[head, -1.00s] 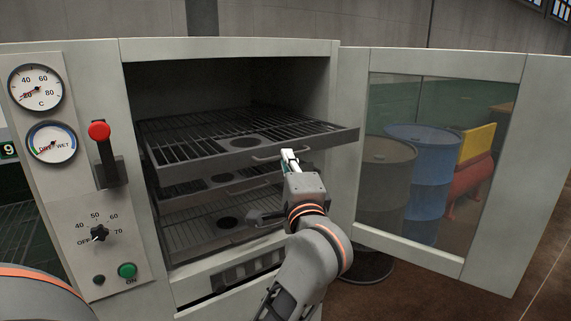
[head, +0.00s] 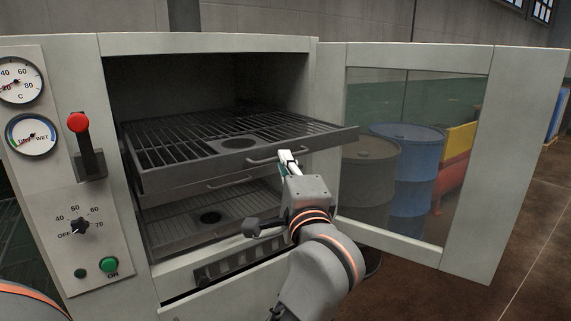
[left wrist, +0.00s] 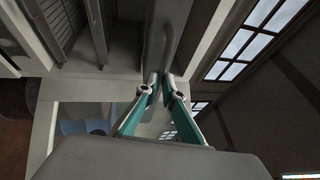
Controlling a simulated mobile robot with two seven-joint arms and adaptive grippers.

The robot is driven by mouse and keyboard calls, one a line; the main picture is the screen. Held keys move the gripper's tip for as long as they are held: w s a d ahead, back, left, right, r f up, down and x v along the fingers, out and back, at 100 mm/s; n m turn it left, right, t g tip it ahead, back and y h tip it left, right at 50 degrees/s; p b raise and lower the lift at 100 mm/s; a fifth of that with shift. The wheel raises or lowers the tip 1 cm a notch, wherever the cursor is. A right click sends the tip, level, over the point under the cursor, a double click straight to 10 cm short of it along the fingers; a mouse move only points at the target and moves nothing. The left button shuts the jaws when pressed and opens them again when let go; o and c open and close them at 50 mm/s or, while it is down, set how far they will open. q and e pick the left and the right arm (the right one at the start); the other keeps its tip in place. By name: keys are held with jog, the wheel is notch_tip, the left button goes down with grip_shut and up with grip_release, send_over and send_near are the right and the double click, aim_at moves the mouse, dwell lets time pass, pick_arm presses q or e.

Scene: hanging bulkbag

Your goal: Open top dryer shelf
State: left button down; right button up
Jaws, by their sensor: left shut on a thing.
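The dark metal top shelf (head: 185,165) of the dryer sticks out well past the cabinet front, level, with a slatted surface and a round hole. Its thin bar handle (head: 262,160) is on the front face. My left gripper (head: 287,158) is shut on this handle, near its right end. In the left wrist view the two fingers (left wrist: 160,88) close around the handle (left wrist: 171,45). The dryer door (head: 465,150) stands wide open to the right. My right gripper is not in view.
Lower shelves (head: 205,222) sit inside the dryer (head: 200,43) below the top one. A control panel with dials and a red-knobbed lever (head: 86,145) is on the left. Blue (head: 412,170) and grey (head: 368,180) drums show through the door window.

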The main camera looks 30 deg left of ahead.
pick_arm(q)
jog(key=c, duration=2.2)
grip_release()
jog(key=shift+f, duration=0.1)
